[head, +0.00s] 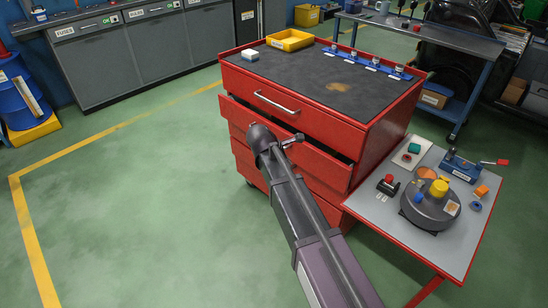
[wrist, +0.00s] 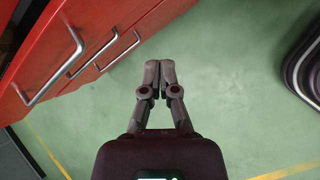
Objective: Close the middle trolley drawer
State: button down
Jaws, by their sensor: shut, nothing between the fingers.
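The red trolley (head: 375,125) stands in the middle of the head view. Its middle drawer (head: 322,165) is pulled out part way, with a dark gap along the top behind its front. The right end of a grey handle (head: 295,139) shows past my arm. My arm covers much of the drawer front, and my gripper is hidden there. In the wrist view my gripper (wrist: 160,68) is shut and empty, over green floor. The red drawer fronts with grey bar handles (wrist: 50,68) lie to its left, apart from the fingers.
On the trolley top are a yellow tray (head: 290,40), a white-and-blue block (head: 250,55) and a blue strip with small parts. A side shelf (head: 448,240) at the right holds a round grey device (head: 430,207) and small items. The floor at left is clear.

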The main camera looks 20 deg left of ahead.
jog(key=s+d+f+m+g+y, duration=0.15)
jog(key=d+m, duration=0.35)
jog(key=d, duration=0.6)
jog(key=s+d+f+m+g+h, duration=0.1)
jog(key=s+d+m+g, duration=0.15)
jog(key=d+m, duration=0.55)
jog(key=s+d+m+y, duration=0.2)
jog(key=s+d+m, duration=0.3)
jog(key=d, duration=0.4)
jog(key=s+d+m+g+y, duration=0.1)
jog(key=s+d+m, duration=0.5)
jog(key=d, duration=0.4)
jog(key=shift+s+f+g+y, duration=0.15)
jog(key=shift+f+g+y, duration=0.2)
jog(key=shift+f, duration=0.1)
jog(key=shift+d, duration=0.1)
